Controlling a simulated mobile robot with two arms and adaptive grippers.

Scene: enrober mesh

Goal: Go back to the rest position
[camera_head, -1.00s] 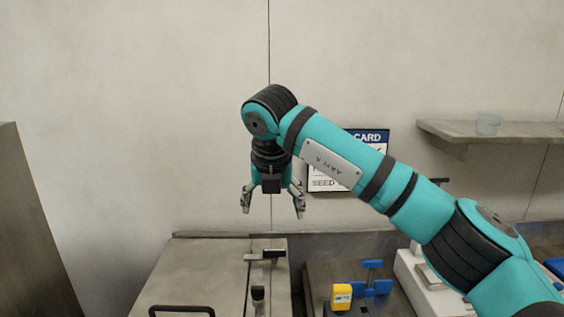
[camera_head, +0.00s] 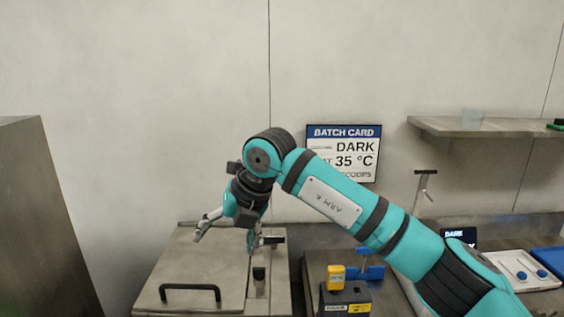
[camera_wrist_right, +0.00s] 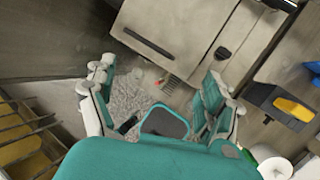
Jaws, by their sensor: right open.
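My right gripper (camera_head: 226,238) is open and empty in the head view. It hangs above the steel cabinet (camera_head: 172,262), near the left part of its lid, and tilts down to the left. In the right wrist view the two fingers of my right gripper (camera_wrist_right: 160,100) stand apart with nothing between them. Below them that view shows a grey speckled patch and the edge of the steel cabinet (camera_wrist_right: 190,35). My left gripper is in neither view.
The cabinet lid has a black handle (camera_head: 190,290). To its right stand a yellow device (camera_head: 336,278) and a blue valve-like part (camera_head: 370,268). A batch card (camera_head: 343,150) hangs on the wall. A grey panel (camera_head: 40,220) stands at left.

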